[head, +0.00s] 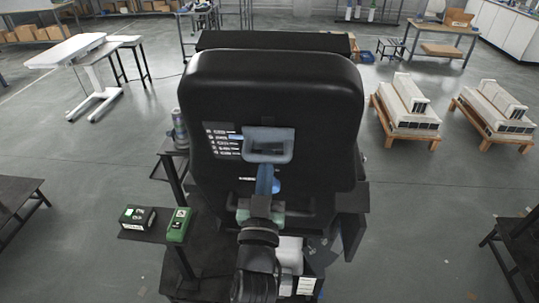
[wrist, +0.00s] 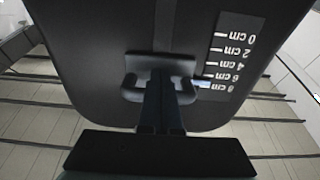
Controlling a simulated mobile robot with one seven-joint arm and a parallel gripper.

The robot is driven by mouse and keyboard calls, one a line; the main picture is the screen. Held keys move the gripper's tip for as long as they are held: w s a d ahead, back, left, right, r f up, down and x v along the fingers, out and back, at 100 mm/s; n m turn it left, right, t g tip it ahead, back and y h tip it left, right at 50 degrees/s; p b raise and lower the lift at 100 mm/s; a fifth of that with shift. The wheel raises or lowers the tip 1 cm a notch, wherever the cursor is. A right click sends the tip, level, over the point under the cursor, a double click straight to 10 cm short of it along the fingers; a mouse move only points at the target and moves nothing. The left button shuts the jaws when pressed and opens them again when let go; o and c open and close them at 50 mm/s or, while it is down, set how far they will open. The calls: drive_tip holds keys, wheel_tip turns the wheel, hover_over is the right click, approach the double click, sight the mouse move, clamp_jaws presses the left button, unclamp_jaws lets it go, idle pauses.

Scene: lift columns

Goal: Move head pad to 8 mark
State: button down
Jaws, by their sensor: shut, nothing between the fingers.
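The head pad (head: 325,100) is a large black padded block in the middle of the head view, and it fills the top of the wrist view (wrist: 100,60). Its grey handle (head: 268,133) sits at the middle of its face. A white scale (wrist: 228,65) running from 0 to 8 cm shows upside down in the wrist view. A thin blue marker line (wrist: 203,85) lies close to the 8 cm label. My gripper (head: 265,170) is shut and empty, just below the handle in the head view. Whether it touches the handle I cannot tell.
A can (head: 180,128) stands left of the pad. Pallets with white parts (head: 408,105) stand at right. A white table (head: 65,50) is at back left. Open floor lies between.

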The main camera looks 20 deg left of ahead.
drive_tip(key=shift+s+r+p, duration=0.1)
drive_tip(key=shift+r+p, duration=0.3)
drive_tip(key=shift+r, duration=0.1)
drive_tip(key=shift+f, duration=0.15)
drive_tip(key=shift+w+f+b, duration=0.2)
drive_tip(key=shift+f+b, duration=0.55)
drive_tip(key=shift+b, duration=0.05)
drive_tip(key=shift+s+f, duration=0.15)
drive_tip(key=shift+s, duration=0.1)
drive_tip(key=b+v, duration=0.1)
drive_tip(key=v, duration=0.7)
drive_tip(key=shift+s+d+b, duration=0.15)
drive_tip(key=shift+s+b, duration=0.05)
drive_tip(key=shift+b, duration=0.2)
idle(0.9)
